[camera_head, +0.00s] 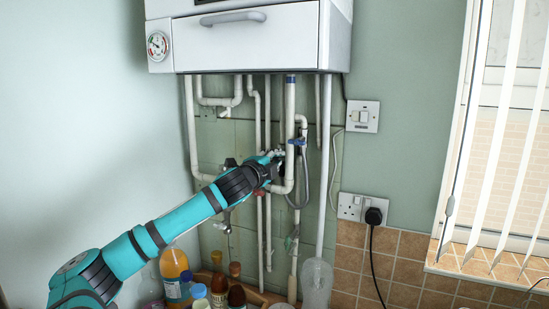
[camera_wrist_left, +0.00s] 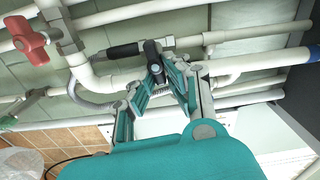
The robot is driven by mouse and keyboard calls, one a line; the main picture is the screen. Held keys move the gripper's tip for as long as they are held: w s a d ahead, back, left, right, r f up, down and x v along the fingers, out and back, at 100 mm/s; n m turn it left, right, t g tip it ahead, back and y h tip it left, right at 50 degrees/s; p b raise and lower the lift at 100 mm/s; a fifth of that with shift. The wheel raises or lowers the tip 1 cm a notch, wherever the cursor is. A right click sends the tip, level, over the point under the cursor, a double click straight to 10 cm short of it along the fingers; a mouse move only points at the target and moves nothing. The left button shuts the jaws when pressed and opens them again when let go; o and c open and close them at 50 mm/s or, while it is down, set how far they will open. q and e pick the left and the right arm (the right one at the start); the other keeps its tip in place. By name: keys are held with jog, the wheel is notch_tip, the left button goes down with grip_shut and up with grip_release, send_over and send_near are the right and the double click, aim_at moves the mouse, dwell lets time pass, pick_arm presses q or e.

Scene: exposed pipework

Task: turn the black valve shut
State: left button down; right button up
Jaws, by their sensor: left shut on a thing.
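The black valve (camera_wrist_left: 152,52) shows in the left wrist view as a dark handle on the pipework, between the tips of my left gripper (camera_wrist_left: 160,70). The fingers are closed in on it, and their tips cover part of it. In the head view my left gripper (camera_head: 277,158) is at the pipes below the boiler, and the arm and gripper hide the valve there. The handle's exact angle to its pipe is hard to tell. My right gripper is in neither view.
A red valve handle (camera_wrist_left: 28,40) is at the upper left of the wrist view. White pipes (camera_head: 323,170) run close around the gripper. The boiler (camera_head: 250,40) hangs above. Bottles (camera_head: 175,275) stand below the arm. A black plug (camera_head: 373,216) sits in the socket at right.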

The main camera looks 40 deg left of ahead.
pick_arm(q)
jog(key=shift+a+r+m, duration=0.2)
jog(key=shift+m, duration=0.3)
jog(key=shift+s+r, duration=0.1)
jog(key=shift+r, duration=0.05)
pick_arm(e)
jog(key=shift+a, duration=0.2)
pick_arm(q)
jog(key=c, duration=1.6)
grip_release()
jog(key=shift+a, duration=0.1)
jog(key=shift+c, duration=0.2)
jog(key=shift+o, duration=1.2)
jog(key=shift+w, duration=0.2)
jog(key=shift+o, duration=0.2)
jog(key=shift+w+a+f, duration=0.15)
jog(key=shift+f, duration=0.25)
jog(key=shift+s, duration=0.2)
jog(key=v, duration=1.1)
jog(key=shift+s+d, duration=0.2)
jog(key=shift+s, duration=0.15)
jog(key=shift+w, duration=0.1)
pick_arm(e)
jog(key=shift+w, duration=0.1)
